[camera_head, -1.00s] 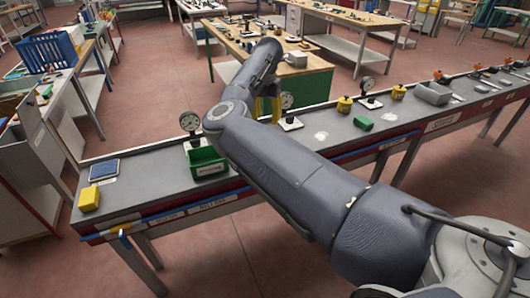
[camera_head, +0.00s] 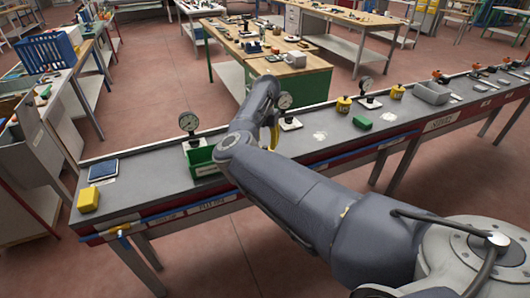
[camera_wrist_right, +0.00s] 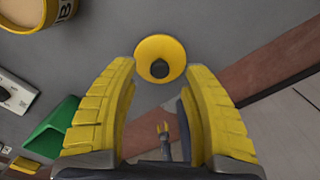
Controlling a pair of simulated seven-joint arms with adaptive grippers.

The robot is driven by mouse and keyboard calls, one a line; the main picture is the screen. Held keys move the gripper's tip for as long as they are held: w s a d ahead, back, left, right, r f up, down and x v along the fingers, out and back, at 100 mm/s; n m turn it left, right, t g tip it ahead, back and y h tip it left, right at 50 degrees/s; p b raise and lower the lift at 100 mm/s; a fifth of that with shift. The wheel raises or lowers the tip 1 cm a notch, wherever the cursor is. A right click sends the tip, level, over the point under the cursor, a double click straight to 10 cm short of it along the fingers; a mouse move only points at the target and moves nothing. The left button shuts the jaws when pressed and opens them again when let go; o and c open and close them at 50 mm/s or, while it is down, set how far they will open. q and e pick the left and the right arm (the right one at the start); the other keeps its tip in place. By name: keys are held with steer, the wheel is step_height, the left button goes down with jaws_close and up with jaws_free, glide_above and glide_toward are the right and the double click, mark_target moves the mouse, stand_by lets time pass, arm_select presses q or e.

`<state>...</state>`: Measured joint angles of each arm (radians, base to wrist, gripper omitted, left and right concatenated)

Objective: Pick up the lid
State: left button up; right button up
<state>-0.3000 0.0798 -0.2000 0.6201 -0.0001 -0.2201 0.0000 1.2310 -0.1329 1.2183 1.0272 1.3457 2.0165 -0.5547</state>
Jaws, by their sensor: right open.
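A round yellow lid (camera_wrist_right: 150,50) with a dark knob at its centre lies on the grey bench top in the right wrist view. It is just beyond the fingertips of my right gripper (camera_wrist_right: 158,75), roughly in line with the gap between them. The yellow fingers are spread wide with nothing between them. In the head view only a bit of the right gripper (camera_head: 274,134) shows past my arm. I cannot make out the lid there. My left gripper is in neither view.
Nearby are a gauge (camera_head: 188,122), a yellow block (camera_head: 88,199) and a dark tablet-like panel (camera_head: 103,169). In the wrist view a yellow container (camera_wrist_right: 40,20) stands at top left and a green block (camera_wrist_right: 50,128) lies left.

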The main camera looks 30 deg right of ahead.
steer(key=shift+f, duration=1.35)
steer(key=shift+o, duration=0.2)
jaws_close()
